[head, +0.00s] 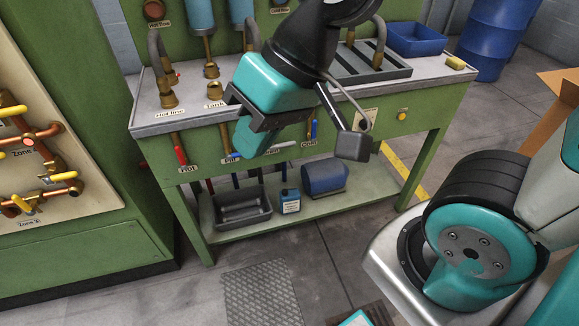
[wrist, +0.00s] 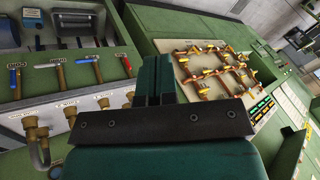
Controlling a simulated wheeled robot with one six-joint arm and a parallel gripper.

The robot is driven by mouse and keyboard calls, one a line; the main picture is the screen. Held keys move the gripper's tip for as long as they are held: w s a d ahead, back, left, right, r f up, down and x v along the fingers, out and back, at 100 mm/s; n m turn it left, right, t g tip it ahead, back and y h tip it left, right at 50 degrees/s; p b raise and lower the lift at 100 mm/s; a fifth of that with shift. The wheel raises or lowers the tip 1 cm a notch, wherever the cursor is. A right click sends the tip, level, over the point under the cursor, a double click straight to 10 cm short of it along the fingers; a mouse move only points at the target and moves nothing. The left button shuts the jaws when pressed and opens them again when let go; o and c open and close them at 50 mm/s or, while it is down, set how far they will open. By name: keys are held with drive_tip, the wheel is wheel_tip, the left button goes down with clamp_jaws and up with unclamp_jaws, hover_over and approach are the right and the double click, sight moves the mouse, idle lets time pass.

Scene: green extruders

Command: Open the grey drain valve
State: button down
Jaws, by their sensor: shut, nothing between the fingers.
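The drain valve's grey handle (head: 277,153) shows in the head view on the green bench front, just right of my gripper's fingers. It lies roughly crosswise, partly hidden by my gripper. The wrist view shows the grey handle (wrist: 47,66) at the upper left, also crosswise, between two blue handles. My gripper (head: 249,138) is shut and empty, in front of the bench's valve row. In the wrist view its closed fingers (wrist: 153,78) stand to the right of the valves, apart from the grey handle.
A red hot handle (head: 180,150), a blue fill handle (head: 227,140) and a blue cold handle (head: 314,129) share the row. Brass fittings with hoses stand on the bench top (head: 190,118). The lower shelf holds a grey tray (head: 243,207) and a blue cylinder (head: 324,178).

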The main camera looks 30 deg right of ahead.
drive_tip(key=w+d+f+m+t+y+b, duration=0.15)
drive_tip(key=w+f+m+t+b, duration=0.35)
drive_tip(key=f+b, duration=0.5)
drive_tip(key=w+d+f+m+t+b, duration=0.25)
drive_tip(key=w+f+m+b, duration=0.55)
drive_tip(key=b, duration=0.5)
drive_tip(key=w+d+f+m+t+b, duration=0.1)
drive_tip(key=w+f+m+t+b, duration=0.45)
drive_tip(key=f+b, duration=0.5)
drive_tip(key=d+f+m+t+h+b, duration=0.9)
drive_tip(key=d+f+m+h+b, duration=0.4)
drive_tip(key=m+b, duration=1.1)
drive_tip(key=d+f+b, duration=0.3)
drive_tip(key=f+b, duration=0.2)
drive_tip(key=f, duration=0.1)
drive_tip(key=shift+w, duration=0.4)
drive_tip(key=shift+d+h, duration=0.1)
drive_tip(key=shift+h, duration=0.15)
